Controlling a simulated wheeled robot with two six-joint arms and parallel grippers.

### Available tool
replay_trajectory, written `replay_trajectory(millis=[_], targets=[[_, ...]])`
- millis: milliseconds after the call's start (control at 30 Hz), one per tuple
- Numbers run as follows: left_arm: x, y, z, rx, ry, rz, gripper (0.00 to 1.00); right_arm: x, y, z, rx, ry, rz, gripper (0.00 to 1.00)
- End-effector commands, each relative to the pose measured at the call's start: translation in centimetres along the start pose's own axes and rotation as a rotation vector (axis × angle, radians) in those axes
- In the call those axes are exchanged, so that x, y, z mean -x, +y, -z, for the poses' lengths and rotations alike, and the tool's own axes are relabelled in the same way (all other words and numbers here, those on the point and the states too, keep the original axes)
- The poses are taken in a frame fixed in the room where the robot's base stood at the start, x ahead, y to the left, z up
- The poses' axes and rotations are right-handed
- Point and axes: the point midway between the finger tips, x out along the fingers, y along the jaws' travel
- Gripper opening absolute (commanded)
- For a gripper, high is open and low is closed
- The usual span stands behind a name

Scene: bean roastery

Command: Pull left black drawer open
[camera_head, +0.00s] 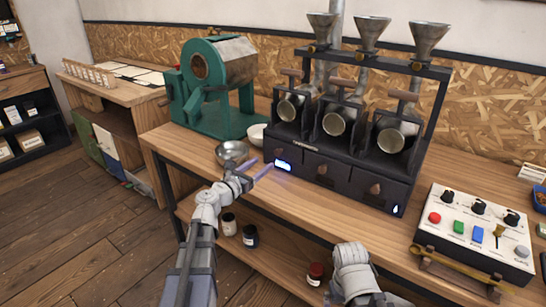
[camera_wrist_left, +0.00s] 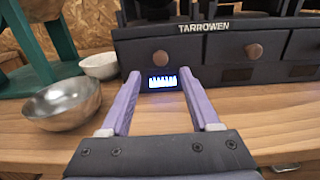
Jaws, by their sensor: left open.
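The black left drawer (camera_head: 273,150) is in the lower front of the black sampler machine and looks flush with the drawers beside it. In the left wrist view the drawer front (camera_wrist_left: 133,56) has a round brown knob (camera_wrist_left: 160,58) above a lit display (camera_wrist_left: 162,80). My left gripper (camera_head: 259,167) is open and empty, pointing at this drawer. In the wrist view its two purple fingers (camera_wrist_left: 160,77) stand apart, with the knob and display framed between and beyond their tips. No contact with the knob shows. My right arm shows at the bottom, but its gripper is hidden.
A metal bowl (camera_head: 232,152) and a small white bowl (camera_head: 257,132) stand left of the drawer on the wooden bench (camera_head: 400,232). A green roaster (camera_head: 215,85) is behind them. A button panel (camera_head: 475,228) stands at right. Jars (camera_head: 250,236) sit on the lower shelf.

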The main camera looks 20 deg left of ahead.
Motion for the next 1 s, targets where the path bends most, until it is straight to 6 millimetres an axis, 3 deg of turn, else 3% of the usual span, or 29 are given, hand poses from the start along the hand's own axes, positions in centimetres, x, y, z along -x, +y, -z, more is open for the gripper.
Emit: replay_trajectory(millis=[533, 867, 1000], targets=[[-7.1, 0.1, 0.0, -0.003, 0.001, 0.002, 0.62, 0.0, 0.0, 0.0, 0.0, 0.0, 0.0, 1.0], [-7.6, -0.1, 0.0, -0.004, 0.001, 0.002, 0.62, 0.0, 0.0, 0.0, 0.0, 0.0, 0.0, 1.0], [-7.5, -0.1, 0.0, -0.004, 0.001, 0.002, 0.47, 0.0, 0.0, 0.0, 0.0, 0.0, 0.0, 1.0]])
